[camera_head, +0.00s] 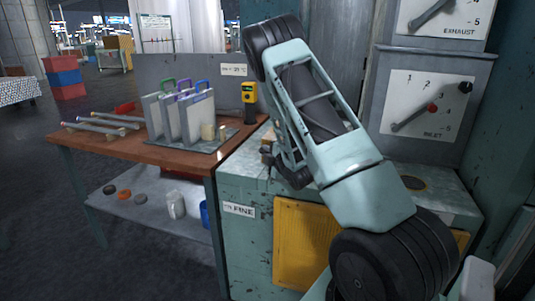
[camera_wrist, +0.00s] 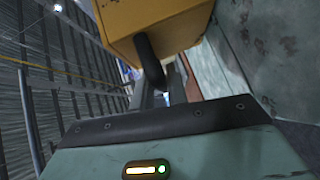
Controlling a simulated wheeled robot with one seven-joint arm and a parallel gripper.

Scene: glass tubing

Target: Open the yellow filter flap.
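A yellow ribbed panel (camera_head: 303,243), which looks like the filter flap, sits on the front of the teal cabinet beside a "FINE" label (camera_head: 238,209). My arm hides part of the front; more yellow (camera_head: 461,240) shows to its right. My gripper (camera_head: 290,178) is low at the cabinet's top front edge, dark and partly hidden by my arm. In the wrist view, a yellow box-like body (camera_wrist: 155,25) with a dark curved bar (camera_wrist: 149,62) fills the top. The bar reaches down near the grey finger parts; I cannot tell whether they touch it.
The teal cabinet (camera_head: 245,250) stands right of a brown table (camera_head: 120,146) with upright panels (camera_head: 185,115) and glass tubes (camera_head: 100,126). Dial panels (camera_head: 425,103) rise behind my arm. A yellow device (camera_head: 249,92) is near the table's back right corner. Open floor lies at left.

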